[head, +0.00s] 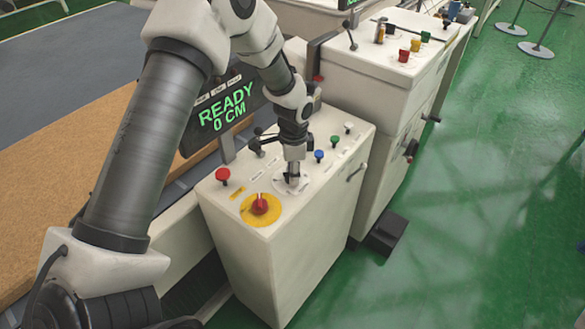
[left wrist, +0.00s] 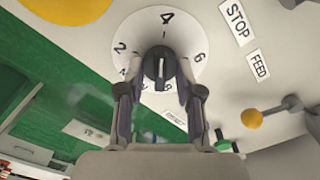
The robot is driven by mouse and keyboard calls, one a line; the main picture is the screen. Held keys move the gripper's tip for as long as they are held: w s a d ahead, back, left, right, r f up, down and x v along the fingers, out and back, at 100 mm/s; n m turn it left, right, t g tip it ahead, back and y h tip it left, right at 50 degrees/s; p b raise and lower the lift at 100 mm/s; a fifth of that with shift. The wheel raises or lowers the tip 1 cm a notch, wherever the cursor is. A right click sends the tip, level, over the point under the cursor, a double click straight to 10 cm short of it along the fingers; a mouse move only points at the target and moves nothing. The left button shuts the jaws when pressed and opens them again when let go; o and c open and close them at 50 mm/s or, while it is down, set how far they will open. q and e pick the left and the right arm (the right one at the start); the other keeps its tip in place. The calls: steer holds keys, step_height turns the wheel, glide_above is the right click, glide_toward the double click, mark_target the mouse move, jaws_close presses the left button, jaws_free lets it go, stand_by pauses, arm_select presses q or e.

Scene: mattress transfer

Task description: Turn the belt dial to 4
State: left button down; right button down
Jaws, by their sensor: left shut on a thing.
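The belt dial is a black knob (left wrist: 158,62) with a white line on it, set on a round white plate (left wrist: 187,45) marked 2, 4 and 6. The 4 is at the top of the plate in the left wrist view. The knob's white line runs roughly up and down there, along the direction of the 4. In the head view the plate (head: 279,187) lies on the console top, with the knob mostly hidden by my gripper. My left gripper (head: 292,179) points down at the dial; in the left wrist view its fingers (left wrist: 161,80) are shut on the knob from both sides. My right gripper is not in view.
A red button on a yellow disc (head: 260,204), a red knob (head: 222,175) and blue, green and white knobs stand on the console (head: 312,236) near the dial. A display (head: 222,108) reads READY 0 CM. A second cabinet (head: 385,100) stands behind.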

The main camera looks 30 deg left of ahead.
arm_select(q)
steer(key=shift+s+d+f+m, duration=0.1)
steer(key=shift+f+m, duration=0.05)
steer(key=shift+m, duration=0.45)
steer(key=c, duration=1)
jaws_free()
steer(key=shift+c, duration=0.2)
steer(key=shift+o, duration=1.4)
steer(key=shift+w+d, duration=0.1)
steer(key=shift+w, duration=0.1)
step_height(320, 180, up, 12)
steer(key=shift+f, duration=0.1)
